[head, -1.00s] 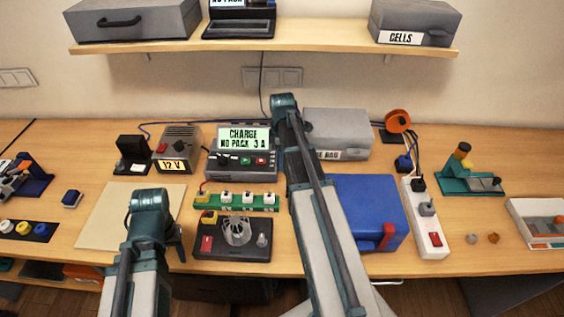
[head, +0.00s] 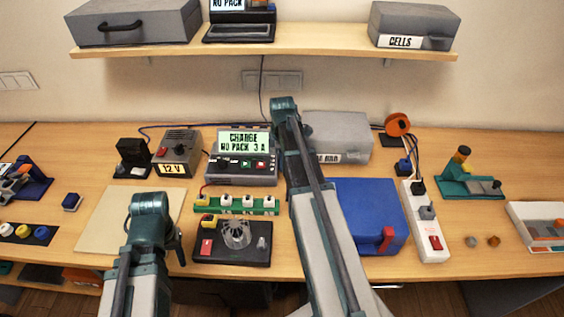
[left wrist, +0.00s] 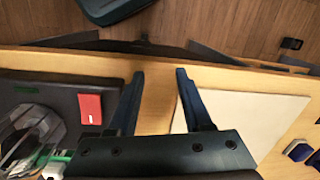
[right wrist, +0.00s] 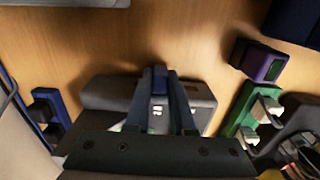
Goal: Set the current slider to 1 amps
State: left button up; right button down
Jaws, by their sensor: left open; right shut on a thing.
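The charger (head: 240,170) stands at the back middle of the bench. Its display (head: 243,142) reads "CHARGE NO PACK 3 A". My right arm reaches to the charger's right side, and its wrist hides that side and the fingertips in the head view. In the right wrist view my right gripper (right wrist: 160,78) is shut on a small dark blue piece (right wrist: 160,79); I cannot tell for sure that it is the current slider. My left gripper (left wrist: 158,78) is open and empty above the bench near its front edge, between a black panel and a pale mat.
The black panel (head: 260,257) with a fan and red switch lies in front of the green board (head: 240,211). A blue case (head: 365,205) and grey box (head: 345,130) stand right of the charger. The 12 V supply (head: 178,150) is to its left. The mat (head: 105,215) is bare.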

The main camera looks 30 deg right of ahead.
dwell(0.8)
jog(key=s+a, duration=0.1)
jog(key=s, duration=0.1)
jog(key=s+a, duration=0.1)
jog(key=s, duration=0.1)
jog(key=shift+a, duration=0.2)
jog(key=shift+w, duration=0.1)
jog(key=c, duration=0.8)
grip_release()
jog(key=shift+o, duration=0.2)
pick_arm(q)
jog(key=shift+r+p, duration=0.75)
pick_arm(e)
jog(key=shift+r, duration=0.7)
pick_arm(q)
notch_tip(320, 180, up, 12)
jog(key=p, duration=1.2)
jog(key=shift+r, duration=0.2)
pick_arm(e)
notch_tip(320, 180, up, 12)
jog(key=shift+r, duration=0.2)
